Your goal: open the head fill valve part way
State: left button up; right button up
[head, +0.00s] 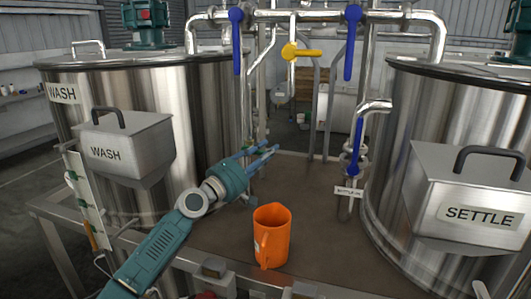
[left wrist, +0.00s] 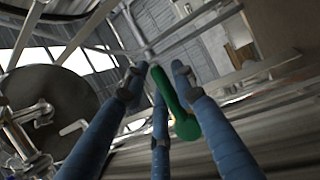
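A green valve lever (left wrist: 178,105) shows between the fingers of my left gripper (left wrist: 158,75) in the left wrist view. No readable label names it as the head fill valve. In the head view, my left gripper (head: 262,155) reaches over the bench beside the wash tank, its blue fingers spread and pointing right. Only a bit of green shows by the fingers there. The gripper looks open, with the lever among the fingers; I cannot tell whether they touch it. My right gripper is not in view.
An orange jug (head: 272,236) stands on the bench below my gripper. The wash tank (head: 200,110) is left and the settle tank (head: 445,115) right. Another blue lever (head: 357,145) hangs by the settle tank.

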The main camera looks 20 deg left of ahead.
pick_arm(q)
grip_shut()
jog(key=n, duration=0.1)
jog(key=r+n+t, duration=0.1)
jog(key=n, duration=0.1)
jog(key=shift+a+r+y+b, duration=0.1)
jog(key=shift+y+b, duration=0.2)
jog(key=shift+a+r+n+t+y, duration=0.25)
jog(key=shift+r+n+t+y, duration=0.15)
jog(key=shift+n, duration=0.75)
jog(key=shift+a+r+n+t+y, duration=0.25)
jog(key=shift+r+n+t, duration=0.2)
jog(key=shift+n, duration=0.7)
jog(key=shift+y, duration=0.25)
jog(key=o, duration=0.6)
grip_release()
jog(key=shift+t, duration=0.25)
jog(key=shift+c, duration=0.2)
